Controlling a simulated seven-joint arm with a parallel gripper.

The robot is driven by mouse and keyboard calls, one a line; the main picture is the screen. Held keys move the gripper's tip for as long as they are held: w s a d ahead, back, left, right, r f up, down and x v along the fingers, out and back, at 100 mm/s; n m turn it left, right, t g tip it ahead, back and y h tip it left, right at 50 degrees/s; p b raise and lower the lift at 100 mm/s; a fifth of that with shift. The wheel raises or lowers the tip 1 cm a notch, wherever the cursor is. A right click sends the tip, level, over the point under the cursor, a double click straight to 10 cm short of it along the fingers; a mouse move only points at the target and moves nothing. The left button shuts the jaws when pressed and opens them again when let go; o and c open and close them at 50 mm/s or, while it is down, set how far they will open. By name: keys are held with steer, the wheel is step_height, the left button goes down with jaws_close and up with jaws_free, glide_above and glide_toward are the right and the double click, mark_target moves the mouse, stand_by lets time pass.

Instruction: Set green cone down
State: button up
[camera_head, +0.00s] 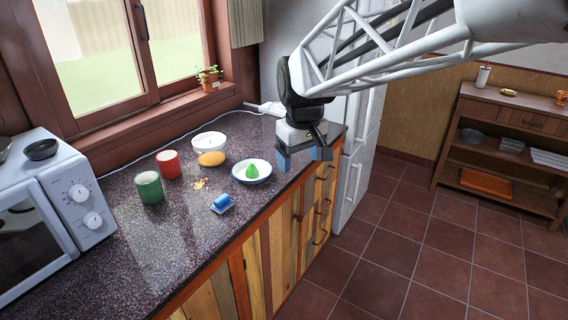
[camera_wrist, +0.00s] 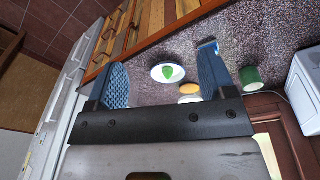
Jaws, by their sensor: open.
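The green cone (camera_head: 252,171) stands on a white plate with a blue rim (camera_head: 266,179) on the counter. Both also show in the wrist view, the cone (camera_wrist: 168,72) on the plate (camera_wrist: 154,74). My gripper (camera_head: 303,156) is open and empty, above the counter's right end. It is to the right of the plate and apart from the cone. In the wrist view its two blue pads (camera_wrist: 165,75) are wide apart, with the plate seen beyond them.
Left of the plate are a yellow object (camera_head: 212,159), a white bowl (camera_head: 208,140), a red mug (camera_head: 168,164), a green mug (camera_head: 149,187) and a blue sponge-like block (camera_head: 222,202). A microwave (camera_head: 62,205) stands at far left. The counter's front left is clear.

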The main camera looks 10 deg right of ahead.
steer(key=s+d+f+m, duration=0.1)
steer(key=s+f+m, duration=0.1)
steer(key=s, duration=0.9)
steer(key=s+d+f+m+t, duration=0.1)
steer(key=s+f+m, duration=0.1)
steer(key=s, duration=0.9)
steer(key=shift+d+f, duration=0.25)
steer(key=shift+f, duration=0.05)
